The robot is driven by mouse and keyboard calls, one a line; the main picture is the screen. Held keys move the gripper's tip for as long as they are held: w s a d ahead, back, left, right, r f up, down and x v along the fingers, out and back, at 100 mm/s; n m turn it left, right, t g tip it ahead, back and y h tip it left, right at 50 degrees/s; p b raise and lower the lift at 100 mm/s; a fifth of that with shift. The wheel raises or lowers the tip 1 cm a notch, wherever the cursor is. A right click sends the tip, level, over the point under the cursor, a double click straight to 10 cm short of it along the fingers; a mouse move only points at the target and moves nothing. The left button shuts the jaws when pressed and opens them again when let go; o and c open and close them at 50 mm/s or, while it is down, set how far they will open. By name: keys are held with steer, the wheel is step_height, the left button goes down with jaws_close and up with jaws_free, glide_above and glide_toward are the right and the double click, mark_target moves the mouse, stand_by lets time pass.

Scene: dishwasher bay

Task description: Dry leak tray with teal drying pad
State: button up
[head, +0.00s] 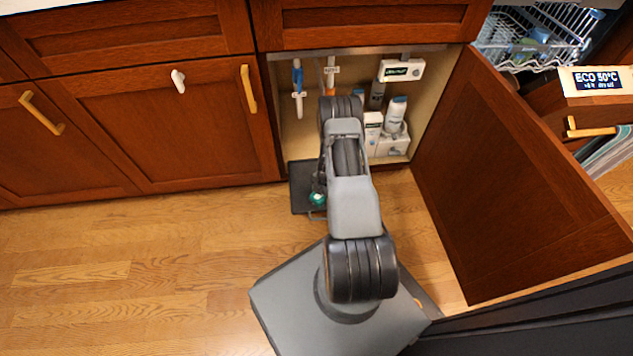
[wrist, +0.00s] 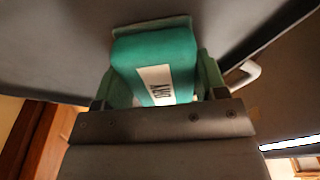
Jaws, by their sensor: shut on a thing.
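The leak tray (head: 301,196) is a dark, flat tray on the floor at the front of the open cabinet. My arm covers its right part in the head view. The teal drying pad (head: 317,200) shows as a small teal patch over the tray. In the wrist view the teal pad (wrist: 165,58) has a white label reading "DRY". My gripper (wrist: 155,85) is shut on the pad, with a finger on each side. The pad's far end is against or just over a dark grey surface, which looks like the tray; I cannot tell if they touch.
The open cabinet holds white bottles (head: 395,115), a white display box (head: 401,70) and tagged pipes (head: 298,88). Its open door (head: 525,180) stands to the right. A dishwasher rack (head: 530,40) is at the top right. The wooden floor (head: 130,250) at left is clear.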

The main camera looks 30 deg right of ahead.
steer(key=shift+w+a, duration=0.3)
steer(key=shift+a, duration=0.35)
steer(key=shift+w+r+p, duration=0.1)
steer(key=shift+r+p, duration=0.2)
step_height(320, 180, up, 2)
step_height(320, 180, up, 2)
steer(key=shift+a+r+p, duration=0.1)
steer(key=shift+a+p, duration=0.05)
steer(key=shift+p, duration=0.7)
steer(key=shift+r+p, duration=0.9)
steer(key=shift+r, duration=0.75)
